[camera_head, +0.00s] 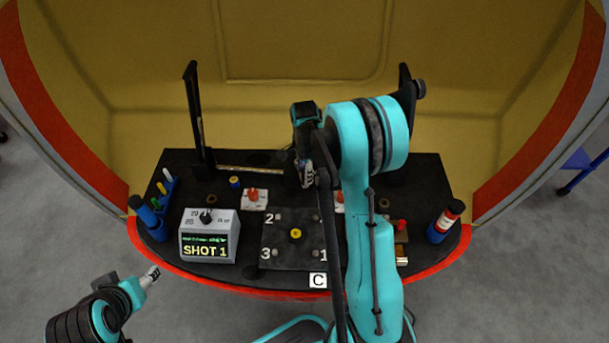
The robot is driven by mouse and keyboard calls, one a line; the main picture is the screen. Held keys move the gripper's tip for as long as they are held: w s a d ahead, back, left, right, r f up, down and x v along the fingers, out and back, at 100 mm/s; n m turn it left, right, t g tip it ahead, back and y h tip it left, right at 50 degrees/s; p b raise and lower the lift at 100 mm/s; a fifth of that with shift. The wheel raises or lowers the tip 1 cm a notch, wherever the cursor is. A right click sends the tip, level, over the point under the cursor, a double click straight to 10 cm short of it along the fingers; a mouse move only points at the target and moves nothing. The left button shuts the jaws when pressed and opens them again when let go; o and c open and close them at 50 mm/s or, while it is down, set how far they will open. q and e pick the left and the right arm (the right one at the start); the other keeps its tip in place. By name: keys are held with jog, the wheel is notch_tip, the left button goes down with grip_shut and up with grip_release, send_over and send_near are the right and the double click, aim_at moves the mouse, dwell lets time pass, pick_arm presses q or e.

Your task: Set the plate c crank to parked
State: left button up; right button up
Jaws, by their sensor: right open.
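A dark square plate (280,254) lies in the middle of the black table, with a yellow centre piece (296,233) and the numbers 1, 2 and 3 near its corners. I cannot make out for certain which part is the plate's crank; my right arm covers the area right of the plate. My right gripper (305,178) is open and points down behind the plate, apart from it. My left gripper (152,273) is at the lower left, off the table; its jaw state is unclear.
A display box (209,246) reading SHOT 1 stands at left. A red knob on a white base (254,197) is behind the plate; another (340,197) is partly hidden. Black posts (193,115) rise at the back. Blue cylinders (146,215) and a red-blue bottle (447,220) stand at the sides.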

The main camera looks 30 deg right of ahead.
jog(key=shift+f, duration=0.2)
grip_shut()
jog(key=shift+d, duration=0.1)
